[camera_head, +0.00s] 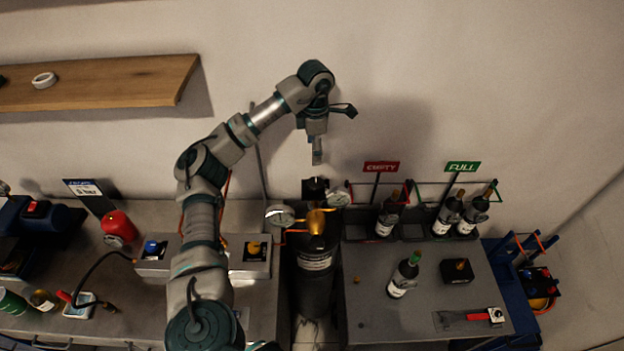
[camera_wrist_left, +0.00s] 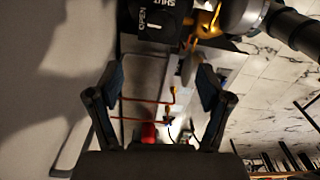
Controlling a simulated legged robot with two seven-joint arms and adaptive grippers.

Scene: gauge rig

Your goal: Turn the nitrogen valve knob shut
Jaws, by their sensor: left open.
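The black nitrogen valve knob (camera_head: 315,188) sits on top of the dark cylinder (camera_head: 314,283), behind the brass regulator (camera_head: 316,222). In the left wrist view a black part with white OPEN and SHUT lettering (camera_wrist_left: 158,20) shows at the top edge, cut off by the frame. My left gripper (camera_head: 317,155) hangs pointing down above the knob, apart from it. In the left wrist view the two fingers (camera_wrist_left: 160,82) are spread with nothing between them, and the lettered part lies beyond their tips. My right gripper does not show.
Two round gauges, one at left (camera_head: 280,215) and one at right (camera_head: 338,197), flank the regulator. Bottles stand in racks by the EMPTY sign (camera_head: 381,167) and FULL sign (camera_head: 462,167). One bottle (camera_head: 404,276) stands on the right bench.

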